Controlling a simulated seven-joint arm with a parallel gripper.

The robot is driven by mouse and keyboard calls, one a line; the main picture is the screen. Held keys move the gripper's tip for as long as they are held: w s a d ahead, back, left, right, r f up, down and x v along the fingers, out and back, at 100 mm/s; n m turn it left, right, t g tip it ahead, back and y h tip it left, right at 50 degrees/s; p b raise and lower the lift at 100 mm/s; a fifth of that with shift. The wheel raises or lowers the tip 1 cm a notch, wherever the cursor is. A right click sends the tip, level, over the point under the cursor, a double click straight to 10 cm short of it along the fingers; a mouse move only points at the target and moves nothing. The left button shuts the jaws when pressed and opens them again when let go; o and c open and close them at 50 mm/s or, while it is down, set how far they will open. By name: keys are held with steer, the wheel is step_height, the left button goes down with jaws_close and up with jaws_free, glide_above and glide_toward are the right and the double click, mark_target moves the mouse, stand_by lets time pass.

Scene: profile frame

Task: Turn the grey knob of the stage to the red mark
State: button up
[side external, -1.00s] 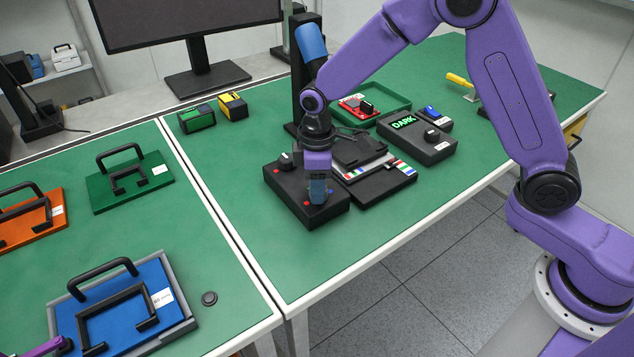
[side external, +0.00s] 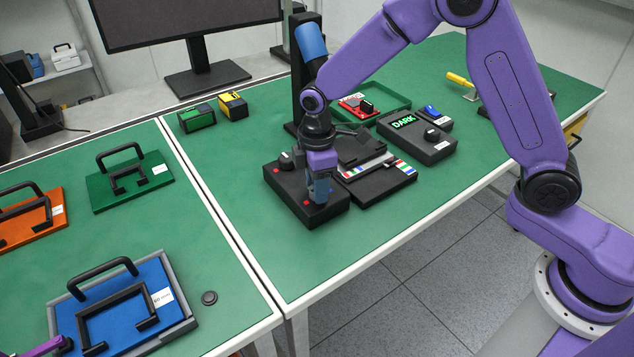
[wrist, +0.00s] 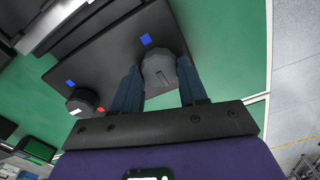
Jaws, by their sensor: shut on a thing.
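The stage is a black box (side external: 300,208) on the green table, with a knob near each end of its top. My gripper (side external: 317,198) points down over the near end. In the wrist view, its two blue-grey fingers (wrist: 159,72) stand on either side of a grey knob (wrist: 157,64) and are shut on it. A blue mark (wrist: 145,39) lies beside this knob. The knob is hidden by the fingers in the side view.
The stage's other knob (side external: 287,157) has its own blue mark (wrist: 70,84) and red mark (wrist: 101,109). A black unit with coloured strips (side external: 385,180) sits close on the right. A box reading DARK (side external: 418,138) stands beyond. The table's front edge is near.

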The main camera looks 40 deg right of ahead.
steer(key=o, duration=1.1)
steer(key=shift+c, duration=0.2)
step_height(320, 180, up, 18)
steer(key=shift+f, duration=0.25)
steer(key=shift+s, duration=0.1)
steer(key=s+d+f, duration=0.2)
steer(key=s+d, duration=0.2)
steer(key=s, duration=0.6)
steer(key=s+d+f+m, duration=0.1)
steer(key=s+d, duration=0.4)
steer(key=s, duration=0.5)
steer(key=s+d+f+m, duration=0.1)
steer(key=s+d+f, duration=0.2)
steer(key=s, duration=0.6)
steer(key=shift+s+d+f, duration=0.4)
steer(key=shift+d, duration=0.85)
